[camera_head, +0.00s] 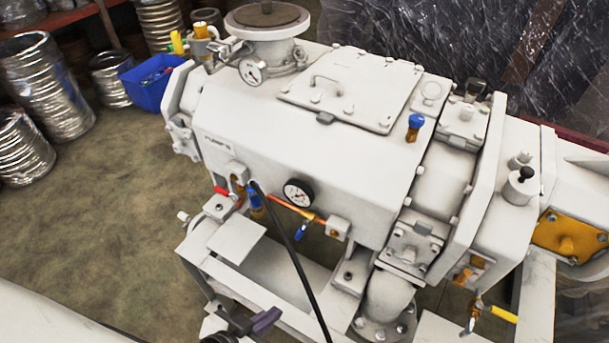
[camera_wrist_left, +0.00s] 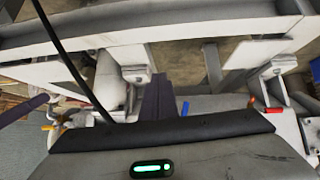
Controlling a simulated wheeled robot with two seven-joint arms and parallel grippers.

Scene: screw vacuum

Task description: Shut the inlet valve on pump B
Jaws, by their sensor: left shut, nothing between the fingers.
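The white pump (camera_head: 300,150) fills the middle of the head view; faint lettering that seems to read PUMP B is on its upper left. A red-handled valve (camera_head: 222,191) and blue-handled valves (camera_head: 253,198) (camera_head: 301,230) sit on its front. A yellow-handled valve (camera_head: 500,313) is low on the right. No label shows which is the inlet valve. My left gripper (camera_head: 266,320) is shut and empty at the bottom edge, below the pump frame. Its purple fingers (camera_wrist_left: 158,97) also show in the left wrist view. A similar purple piece, possibly my right gripper, enters there at the left.
A black hose (camera_head: 290,250) hangs from the pump's front past my left gripper. The white frame (camera_head: 235,243) juts out below. A round gauge (camera_head: 298,193) sits on the front.

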